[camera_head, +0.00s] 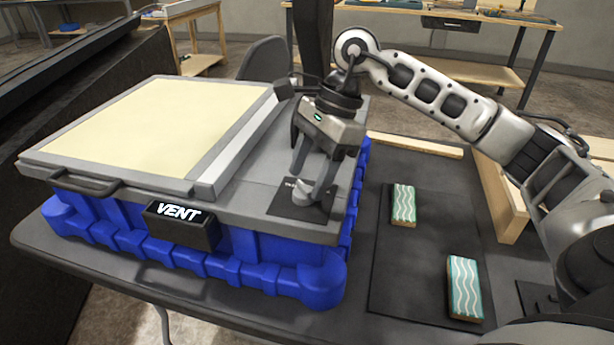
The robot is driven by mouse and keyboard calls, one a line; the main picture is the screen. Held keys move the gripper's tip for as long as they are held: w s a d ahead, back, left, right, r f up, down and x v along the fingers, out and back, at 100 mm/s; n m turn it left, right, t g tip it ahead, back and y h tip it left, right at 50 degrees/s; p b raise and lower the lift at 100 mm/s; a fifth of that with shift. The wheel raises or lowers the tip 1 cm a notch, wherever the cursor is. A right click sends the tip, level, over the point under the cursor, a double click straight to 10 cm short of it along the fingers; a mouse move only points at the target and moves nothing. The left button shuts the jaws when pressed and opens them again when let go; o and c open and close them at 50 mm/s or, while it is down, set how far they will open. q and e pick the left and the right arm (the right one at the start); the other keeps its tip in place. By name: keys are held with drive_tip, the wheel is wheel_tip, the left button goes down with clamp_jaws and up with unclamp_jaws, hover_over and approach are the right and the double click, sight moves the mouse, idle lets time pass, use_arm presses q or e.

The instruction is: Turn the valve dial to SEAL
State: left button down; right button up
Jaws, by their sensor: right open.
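The console (240,195) is a grey-topped box with a pale yellow panel, set on a blue base. A black display (182,224) on its front reads VENT. The valve dial (304,190) is a small light-grey knob on a dark plate at the console's front right corner. My right gripper (314,184) points down over the dial, its open fingers around or just beside it. Whether the fingers touch the dial I cannot tell. The fingers and their shadow hide part of the dial and the plate's markings. My left gripper is not in view.
Two teal blocks with white wavy lines, one farther back (404,206) and one nearer (464,288), lie on a black mat (400,275) right of the console. A wooden strip (500,195) stands behind the mat's right side. A black handle (85,184) sticks out from the console's front left.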

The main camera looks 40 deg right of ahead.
drive_tip(key=shift+x, duration=0.8)
drive_tip(key=c, duration=1)
